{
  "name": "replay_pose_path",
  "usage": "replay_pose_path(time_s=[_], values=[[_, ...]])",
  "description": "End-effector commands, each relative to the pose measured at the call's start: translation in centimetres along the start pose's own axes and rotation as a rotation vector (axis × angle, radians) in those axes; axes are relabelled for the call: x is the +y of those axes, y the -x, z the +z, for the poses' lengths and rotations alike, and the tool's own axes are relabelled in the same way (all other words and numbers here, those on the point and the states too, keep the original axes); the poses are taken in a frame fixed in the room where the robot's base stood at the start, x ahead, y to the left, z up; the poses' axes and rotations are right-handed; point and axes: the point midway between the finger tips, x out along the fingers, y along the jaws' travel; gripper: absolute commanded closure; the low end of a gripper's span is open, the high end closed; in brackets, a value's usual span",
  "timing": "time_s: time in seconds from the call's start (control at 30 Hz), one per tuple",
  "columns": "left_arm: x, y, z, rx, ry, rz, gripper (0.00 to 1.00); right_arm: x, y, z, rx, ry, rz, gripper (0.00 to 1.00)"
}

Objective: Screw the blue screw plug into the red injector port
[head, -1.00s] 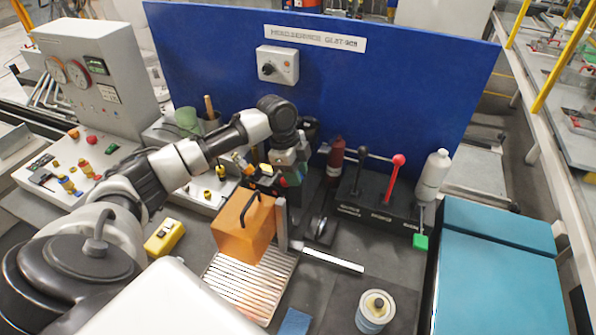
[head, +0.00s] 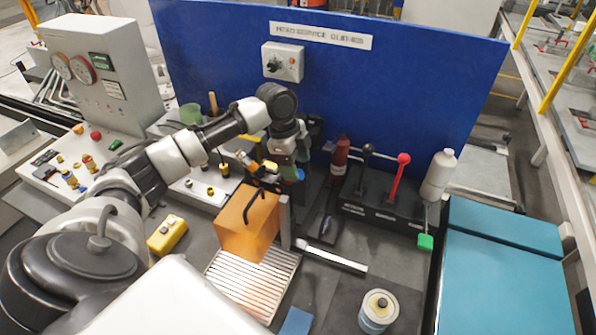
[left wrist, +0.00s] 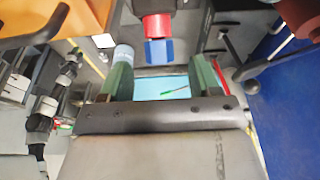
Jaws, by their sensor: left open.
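In the left wrist view the blue screw plug (left wrist: 158,51) shows directly against the lower end of the red injector port (left wrist: 157,25). I cannot tell how deep the plug sits in the port. My left gripper (left wrist: 160,72) is open, with its two green fingers apart. The plug appears in the gap between them, just beyond the fingertips, and neither finger visibly touches it. In the head view my left gripper (head: 288,165) points down behind the orange box; the plug and port cannot be made out there. My right gripper is in neither view.
An orange box (head: 247,228) with a black handle stands on a slatted tray (head: 238,288) near the gripper. A lever block (head: 380,210) with black and red levers, a dark red bottle (head: 340,158) and a white bottle (head: 437,175) stand to the right. A blue panel (head: 400,90) rises behind.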

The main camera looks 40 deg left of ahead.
Motion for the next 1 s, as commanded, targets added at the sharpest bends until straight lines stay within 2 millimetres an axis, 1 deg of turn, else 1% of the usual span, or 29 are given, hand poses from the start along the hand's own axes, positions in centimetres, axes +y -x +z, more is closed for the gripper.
replay_pose_path(time_s=[0.03,0.2,0.3,0.43,0.6,1.0], values=[[-0.1,0.8,0.1,-0.001,-0.002,-0.007,0.37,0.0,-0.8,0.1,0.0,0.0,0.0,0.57],[-0.1,4.4,0.1,0.001,-0.002,-0.006,0.37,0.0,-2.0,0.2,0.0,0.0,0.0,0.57],[-0.1,6.2,0.1,0.0,-0.001,-0.006,0.37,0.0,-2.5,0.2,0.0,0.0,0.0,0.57],[-0.1,7.8,0.0,0.0,-0.001,-0.004,0.37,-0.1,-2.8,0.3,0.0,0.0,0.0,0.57],[0.0,8.5,0.0,-0.001,-0.001,-0.001,0.37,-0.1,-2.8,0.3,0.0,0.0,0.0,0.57],[0.0,8.5,0.0,0.0,-0.001,-0.001,0.37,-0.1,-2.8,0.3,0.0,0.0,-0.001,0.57]])
